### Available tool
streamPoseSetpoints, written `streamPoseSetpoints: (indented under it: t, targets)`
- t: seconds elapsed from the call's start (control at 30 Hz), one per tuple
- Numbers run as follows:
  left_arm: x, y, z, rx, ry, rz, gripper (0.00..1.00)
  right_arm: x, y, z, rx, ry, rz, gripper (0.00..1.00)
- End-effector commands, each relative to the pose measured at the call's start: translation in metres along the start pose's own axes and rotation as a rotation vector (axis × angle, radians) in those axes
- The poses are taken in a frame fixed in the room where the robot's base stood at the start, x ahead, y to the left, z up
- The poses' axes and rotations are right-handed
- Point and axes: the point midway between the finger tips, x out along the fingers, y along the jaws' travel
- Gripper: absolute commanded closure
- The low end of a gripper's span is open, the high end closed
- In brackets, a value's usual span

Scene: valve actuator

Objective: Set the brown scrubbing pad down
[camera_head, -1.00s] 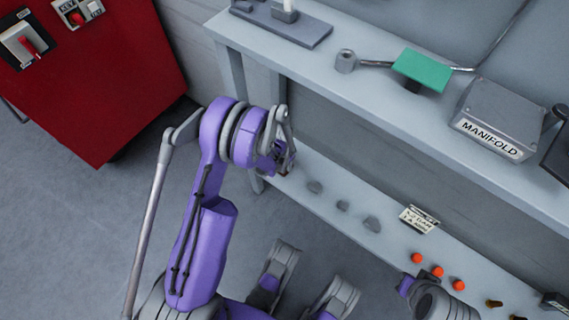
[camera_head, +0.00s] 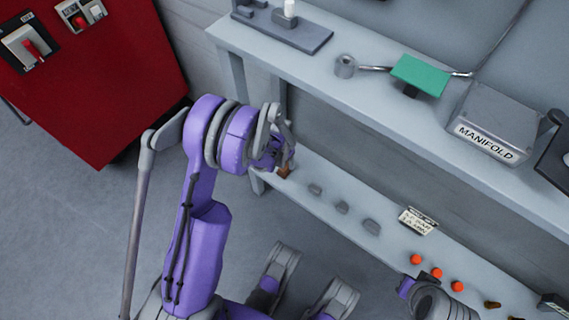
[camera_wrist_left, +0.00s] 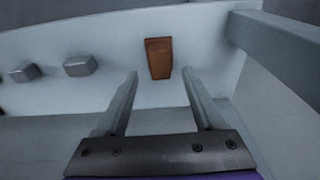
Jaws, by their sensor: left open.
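The brown scrubbing pad (camera_head: 285,172) is at the left end of the lower shelf, just below my left gripper (camera_head: 277,155). In the left wrist view the pad (camera_wrist_left: 158,58) appears to rest on the pale shelf surface. My left gripper (camera_wrist_left: 159,76) is open there, with one finger to each side of the pad's near end and gaps on both sides. The fingers look clear of the pad. In the head view the wrist hides part of the fingers.
The lower shelf (camera_head: 325,207) holds grey blocks (camera_head: 342,207), a small sign (camera_head: 418,221) and orange pieces (camera_head: 437,272) to the right. A bench leg (camera_wrist_left: 275,45) stands close right of the gripper. The upper bench (camera_head: 390,115) overhangs behind. A red cabinet (camera_head: 95,85) is at left.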

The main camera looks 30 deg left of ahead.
Motion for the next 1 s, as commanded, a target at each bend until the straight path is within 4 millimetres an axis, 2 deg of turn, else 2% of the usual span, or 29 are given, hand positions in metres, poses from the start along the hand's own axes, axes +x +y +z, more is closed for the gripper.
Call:
streamPoseSetpoints:
  t: [0.03,0.2,0.43,0.53,0.63,0.8,1.0]
  targets:
    - [-0.015,0.000,0.001,0.000,0.000,0.000,0.31,-0.005,0.000,-0.001,0.000,0.000,0.000,1.00]
    - [-0.046,0.000,0.000,0.000,0.000,0.000,0.31,-0.013,0.000,-0.003,0.000,0.001,0.000,1.00]
    - [-0.068,0.001,0.001,0.000,0.002,-0.001,0.31,-0.017,0.000,-0.003,0.000,0.002,0.000,1.00]
    - [-0.086,0.009,0.003,-0.003,0.011,-0.003,0.31,-0.017,0.000,-0.004,0.000,0.002,0.000,1.00]
    - [-0.117,0.023,0.010,-0.009,0.033,-0.009,0.31,-0.017,0.000,-0.003,0.000,0.002,0.000,1.00]
    - [-0.179,0.054,0.038,-0.024,0.085,-0.022,0.31,-0.017,0.000,-0.003,0.000,0.002,0.000,1.00]
    - [-0.232,0.085,0.087,-0.043,0.150,-0.028,0.31,-0.017,0.000,-0.003,0.000,0.002,0.000,1.00]
